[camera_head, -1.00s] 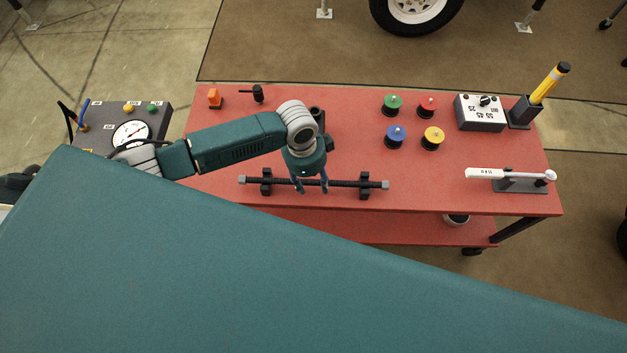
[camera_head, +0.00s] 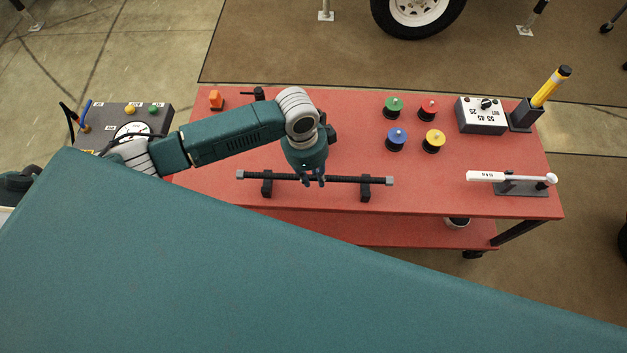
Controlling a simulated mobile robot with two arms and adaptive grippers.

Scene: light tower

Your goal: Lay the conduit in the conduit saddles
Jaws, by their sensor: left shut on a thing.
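The conduit (camera_head: 342,180) is a long dark ribbed rod with grey ends, lying roughly left to right in the picture. My left gripper (camera_head: 313,181) is shut around its middle and holds it. Two dark conduit saddles stand on the red bench, the left saddle (camera_head: 267,188) and the right saddle (camera_head: 365,191). The conduit passes over both and looks raised a little above them; it covers their upper parts. Its ends stick out past the saddles on both sides. My right gripper is not in view.
The red bench top (camera_head: 430,195) holds several coloured spools, such as the blue one (camera_head: 397,138), behind and right. A grey switch box (camera_head: 481,115) and a white-handled tool on a stand (camera_head: 512,178) are at right. A gauge box (camera_head: 128,120) stands left.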

